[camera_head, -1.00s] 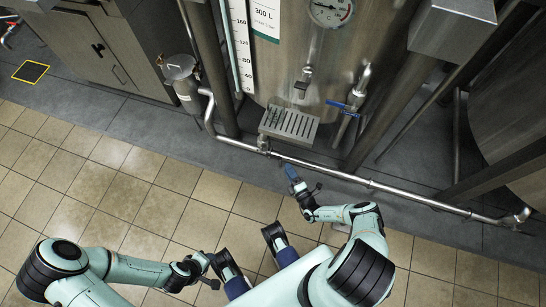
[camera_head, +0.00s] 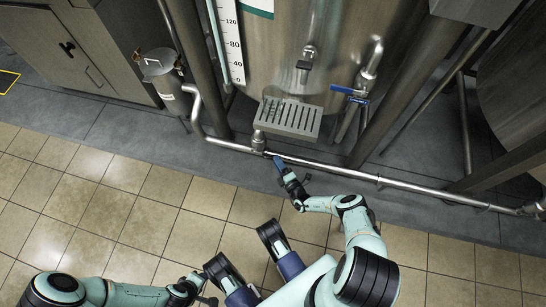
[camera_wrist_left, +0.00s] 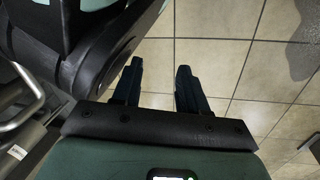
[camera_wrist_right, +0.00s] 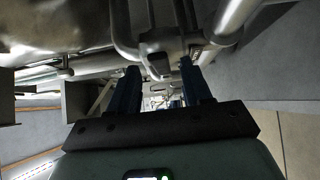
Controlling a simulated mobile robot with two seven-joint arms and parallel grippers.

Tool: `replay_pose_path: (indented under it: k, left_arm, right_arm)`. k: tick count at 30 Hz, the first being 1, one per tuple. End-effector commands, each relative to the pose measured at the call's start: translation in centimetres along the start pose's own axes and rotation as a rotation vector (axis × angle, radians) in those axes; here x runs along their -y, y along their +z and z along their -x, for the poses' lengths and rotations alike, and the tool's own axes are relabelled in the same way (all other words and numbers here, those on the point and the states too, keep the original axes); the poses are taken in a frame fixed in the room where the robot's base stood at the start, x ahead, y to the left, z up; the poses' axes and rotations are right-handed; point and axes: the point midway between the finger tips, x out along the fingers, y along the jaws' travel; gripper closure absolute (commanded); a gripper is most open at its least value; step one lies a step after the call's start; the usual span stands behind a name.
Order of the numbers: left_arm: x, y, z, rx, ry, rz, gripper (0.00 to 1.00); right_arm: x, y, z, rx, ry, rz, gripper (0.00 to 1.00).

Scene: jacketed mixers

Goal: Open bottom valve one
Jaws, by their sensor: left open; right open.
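A steel valve body (camera_head: 258,143) sits on the low pipe under the tank, just left of and below the slotted drip tray. I cannot tell for sure that it is bottom valve one. My right gripper (camera_head: 281,166) is open, with its blue fingertips close to the low pipe, right of that valve body. In the right wrist view, steel pipe fittings (camera_wrist_right: 157,58) show just beyond the open fingers; contact cannot be told. A blue-handled valve (camera_head: 350,94) is higher on the tank's right. My left gripper (camera_wrist_left: 157,75) is open and empty above the tiled floor.
The low steel pipe (camera_head: 345,172) runs across in front of the tank (camera_head: 330,45). The slotted drip tray (camera_head: 288,118) juts out above it. Thick metal legs flank the tank. A small canister (camera_head: 158,68) stands at left by a cabinet (camera_head: 80,45). Tiled floor in front is clear.

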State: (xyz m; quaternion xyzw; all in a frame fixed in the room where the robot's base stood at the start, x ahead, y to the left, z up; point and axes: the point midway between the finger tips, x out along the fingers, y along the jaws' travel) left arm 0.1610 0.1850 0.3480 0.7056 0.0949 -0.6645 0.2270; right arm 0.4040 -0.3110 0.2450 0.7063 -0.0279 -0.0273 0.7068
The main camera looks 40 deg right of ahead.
Motion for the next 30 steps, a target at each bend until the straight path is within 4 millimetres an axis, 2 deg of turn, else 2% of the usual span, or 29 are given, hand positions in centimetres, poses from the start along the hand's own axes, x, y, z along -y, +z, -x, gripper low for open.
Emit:
replay_pose_path:
  k: [3, 7, 19, 21, 23, 24, 30]
  left_arm:
    - [0.9, 1.0, -1.0, 0.036, -0.016, 0.011, 0.57]
    - [1.6, 1.9, -1.4, 0.068, -0.031, 0.02, 0.57]
    - [1.9, 2.4, -1.6, 0.083, -0.037, 0.024, 0.57]
    - [1.9, 2.4, -1.6, 0.083, -0.037, 0.024, 0.57]
    - [1.9, 2.4, -1.6, 0.083, -0.037, 0.024, 0.57]
    - [1.9, 2.4, -1.6, 0.082, -0.036, 0.024, 0.57]
    - [1.9, 2.3, -1.5, 0.081, -0.036, 0.023, 0.57]
  right_arm:
    - [0.2, -0.1, -2.1, -0.001, 0.001, 0.0, 0.51]
    - [0.1, 0.0, -3.4, 0.0, 0.001, 0.001, 0.51]
    - [0.0, 0.0, -4.1, 0.001, 0.0, -0.001, 0.51]
    - [0.0, 0.0, -4.1, 0.001, 0.0, -0.001, 0.74]
    - [0.0, 0.0, -4.1, 0.001, 0.0, -0.001, 0.93]
    - [0.0, 0.0, -4.1, 0.001, 0.0, -0.001, 1.0]
    - [0.0, 0.0, -4.1, 0.0, -0.001, 0.0, 1.0]
